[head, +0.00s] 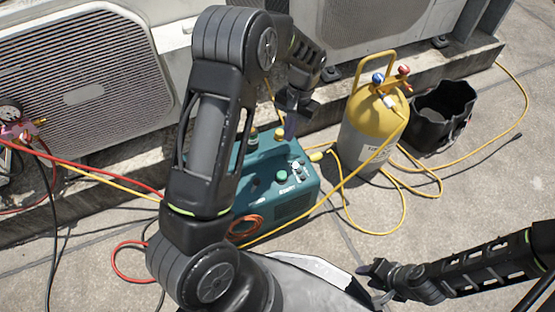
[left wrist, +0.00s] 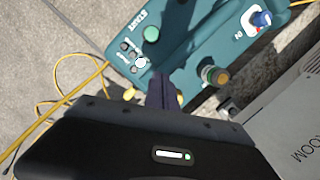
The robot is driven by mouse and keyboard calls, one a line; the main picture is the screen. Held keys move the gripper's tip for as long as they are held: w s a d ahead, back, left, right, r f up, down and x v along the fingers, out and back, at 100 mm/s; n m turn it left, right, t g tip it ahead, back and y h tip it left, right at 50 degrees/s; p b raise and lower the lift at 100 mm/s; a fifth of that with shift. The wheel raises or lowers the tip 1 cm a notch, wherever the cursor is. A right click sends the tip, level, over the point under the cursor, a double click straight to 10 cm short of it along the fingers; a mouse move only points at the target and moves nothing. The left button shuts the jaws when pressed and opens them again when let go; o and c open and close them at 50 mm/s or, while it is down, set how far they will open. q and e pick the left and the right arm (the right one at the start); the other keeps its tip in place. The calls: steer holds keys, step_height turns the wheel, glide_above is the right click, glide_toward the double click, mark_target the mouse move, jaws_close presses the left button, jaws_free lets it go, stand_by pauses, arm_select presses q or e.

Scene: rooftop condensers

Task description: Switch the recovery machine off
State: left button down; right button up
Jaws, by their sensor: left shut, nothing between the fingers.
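The recovery machine is a teal box (head: 300,195) on the ground, partly hidden behind my left arm in the head view. Its top panel (left wrist: 185,25) fills the upper part of the left wrist view. My left gripper (head: 289,128) is shut and empty just above the panel's back edge. Its fingertips (left wrist: 158,78) show near the small controls; I cannot tell if they touch. My right gripper (head: 378,283) is open and empty, low in the head view.
A yellow-and-grey cylinder (head: 370,130) stands right of the machine, with a black bucket (head: 440,115) beyond it. Yellow hoses (head: 400,215) loop over the paving. Red hoses (head: 90,172) cross at left. Condenser units (head: 85,95) line the back.

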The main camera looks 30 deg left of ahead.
mark_target(255, 186)
arm_select(q)
steer(key=s+r+g, duration=0.2)
steer(key=s, duration=0.1)
steer(key=shift+a, duration=0.4)
arm_select(e)
steer(key=shift+w+r, duration=0.1)
steer(key=shift+w, duration=0.2)
arm_select(q)
steer(key=shift+s, duration=0.1)
